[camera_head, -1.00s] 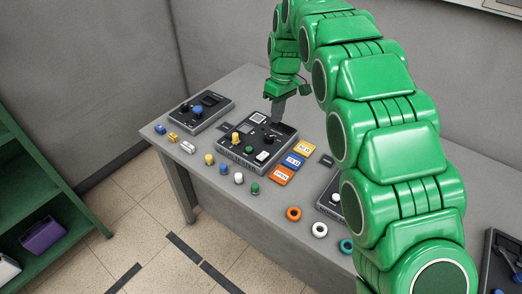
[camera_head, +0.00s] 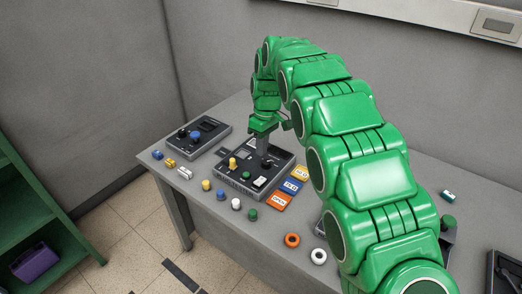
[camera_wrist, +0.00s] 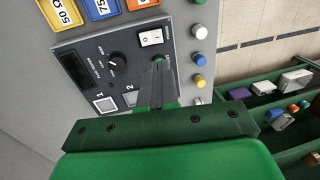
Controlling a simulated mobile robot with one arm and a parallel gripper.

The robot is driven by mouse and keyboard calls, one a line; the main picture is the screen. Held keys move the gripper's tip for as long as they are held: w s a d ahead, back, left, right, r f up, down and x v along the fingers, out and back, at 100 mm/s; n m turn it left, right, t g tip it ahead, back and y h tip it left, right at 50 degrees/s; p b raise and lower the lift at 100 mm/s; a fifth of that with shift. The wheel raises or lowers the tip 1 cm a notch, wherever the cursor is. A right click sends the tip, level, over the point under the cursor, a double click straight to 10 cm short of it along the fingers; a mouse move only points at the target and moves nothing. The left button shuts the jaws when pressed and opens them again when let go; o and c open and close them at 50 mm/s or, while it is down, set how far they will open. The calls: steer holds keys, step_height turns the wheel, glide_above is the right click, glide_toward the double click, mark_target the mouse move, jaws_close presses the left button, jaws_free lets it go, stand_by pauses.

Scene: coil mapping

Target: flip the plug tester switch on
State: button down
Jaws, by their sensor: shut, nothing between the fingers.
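The plug tester is a dark box (camera_head: 222,178) on the grey table; its panel also shows in the wrist view (camera_wrist: 90,45). Its white rocker switch (camera_head: 259,182) is at the near right of the panel. In the wrist view the switch (camera_wrist: 151,38) has a dark mark; I cannot tell which side is pressed. My gripper (camera_head: 264,162) points down over the panel, just beyond the switch, with its fingers shut and empty. In the wrist view the fingertips (camera_wrist: 158,62) are just below the switch. I cannot tell whether they touch the panel. The fingers hide part of the panel.
Another dark box (camera_head: 212,128) stands at the back left.

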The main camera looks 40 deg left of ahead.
mark_target(258, 182)
steer(key=f, duration=0.4)
steer(key=s+f, duration=0.1)
steer(key=f, duration=0.6)
steer(key=shift+s+f, duration=0.35)
steer(key=shift+s, duration=0.05)
steer(key=shift+s+f, duration=0.15)
steer(key=shift+w+r, duration=0.2)
steer(key=shift+w, duration=0.6)
steer(key=shift+r, duration=0.15)
step_height(258, 182, up, 14)
steer(key=s, duration=0.2)
steer(key=shift+f, duration=0.25)
